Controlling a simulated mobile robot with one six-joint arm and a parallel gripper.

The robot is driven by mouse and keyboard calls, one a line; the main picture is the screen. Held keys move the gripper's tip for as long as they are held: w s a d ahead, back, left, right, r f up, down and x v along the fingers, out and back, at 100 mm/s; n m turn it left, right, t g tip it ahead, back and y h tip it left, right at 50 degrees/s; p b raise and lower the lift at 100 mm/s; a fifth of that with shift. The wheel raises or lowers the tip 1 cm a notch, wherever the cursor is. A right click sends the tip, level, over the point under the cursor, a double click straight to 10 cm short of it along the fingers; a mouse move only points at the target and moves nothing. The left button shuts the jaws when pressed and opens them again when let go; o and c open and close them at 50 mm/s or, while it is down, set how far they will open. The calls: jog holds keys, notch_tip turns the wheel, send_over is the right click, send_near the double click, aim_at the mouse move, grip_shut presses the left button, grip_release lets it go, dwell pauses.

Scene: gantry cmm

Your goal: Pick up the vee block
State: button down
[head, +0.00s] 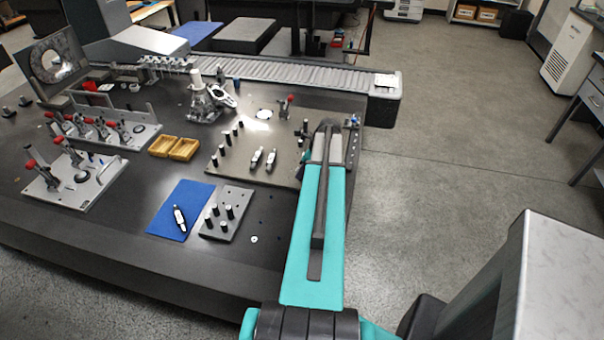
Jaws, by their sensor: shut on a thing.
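My teal arm (314,235) reaches from the bottom of the head view up to the right end of the dark granite table (110,235). Its far end lies over the right edge of a grey fixture plate (228,165). My gripper is hidden behind the arm's far end, so neither its fingers nor anything between them shows. I cannot make out a vee block anywhere in the picture; it may be behind the arm.
A blue mat (172,222) with a small probe-like part lies beside a plate with black pins (238,196). Yellow trays (161,146) and red-handled clamps (72,165) stand left. A grey bellows-covered rail (300,76) runs along the back.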

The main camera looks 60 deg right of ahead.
jog(key=shift+r+b, duration=0.6)
jog(key=shift+r, duration=0.85)
jog(key=s+a+b, duration=0.1)
jog(key=s+b, duration=0.1)
jog(key=s, duration=0.6)
jog(key=s+a+r+b, duration=0.1)
jog(key=s+a, duration=0.1)
jog(key=s, duration=0.5)
jog(key=shift+s+a+r+b, duration=0.25)
jog(key=shift+s+b, duration=0.1)
jog(key=shift+w, duration=0.1)
